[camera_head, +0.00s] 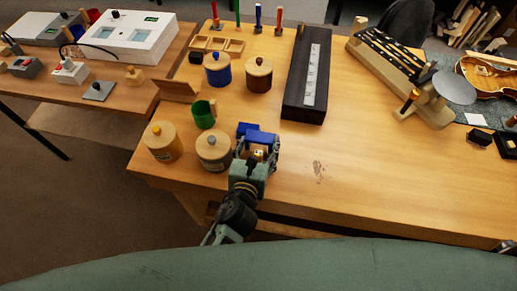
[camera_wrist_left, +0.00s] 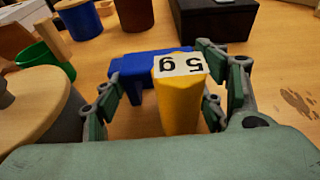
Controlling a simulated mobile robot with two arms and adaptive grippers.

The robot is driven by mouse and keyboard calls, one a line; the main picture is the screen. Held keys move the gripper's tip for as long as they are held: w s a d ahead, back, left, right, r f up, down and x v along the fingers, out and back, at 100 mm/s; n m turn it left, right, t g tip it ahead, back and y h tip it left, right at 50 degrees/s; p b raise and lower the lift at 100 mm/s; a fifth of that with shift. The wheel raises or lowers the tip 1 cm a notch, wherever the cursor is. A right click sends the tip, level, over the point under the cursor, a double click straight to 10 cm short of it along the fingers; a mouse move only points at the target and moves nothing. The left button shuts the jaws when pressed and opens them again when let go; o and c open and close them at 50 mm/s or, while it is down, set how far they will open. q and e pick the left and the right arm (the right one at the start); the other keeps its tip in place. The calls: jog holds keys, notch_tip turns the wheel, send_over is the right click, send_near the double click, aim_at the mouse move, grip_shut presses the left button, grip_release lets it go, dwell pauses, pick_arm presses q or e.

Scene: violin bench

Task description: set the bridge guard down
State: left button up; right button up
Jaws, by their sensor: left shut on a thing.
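The bridge guard appears as a blue bracket-like piece (camera_head: 262,137), also in the left wrist view (camera_wrist_left: 128,66). A yellow block (camera_wrist_left: 180,108) with a white "5 g" label stands in front of the blue piece, between the fingers. I cannot tell whether the block and the blue piece are joined. My left gripper (camera_head: 257,152) is shut on the guard near the bench's front edge, just right of a lidded wooden jar. Its fingers show on both sides in the wrist view (camera_wrist_left: 172,92). Whether the guard's underside touches the bench is hidden.
Lidded wooden jars (camera_head: 213,150) (camera_head: 162,142) and a green cup (camera_head: 204,113) stand left of the gripper. Blue (camera_head: 218,69) and brown (camera_head: 258,75) pots and a long black case (camera_head: 307,75) lie farther back. Bare bench (camera_head: 370,165) extends right.

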pick_arm(q)
jog(key=shift+f, duration=0.55)
jog(key=shift+f, duration=0.1)
jog(key=o, duration=0.7)
jog(key=shift+c, duration=0.2)
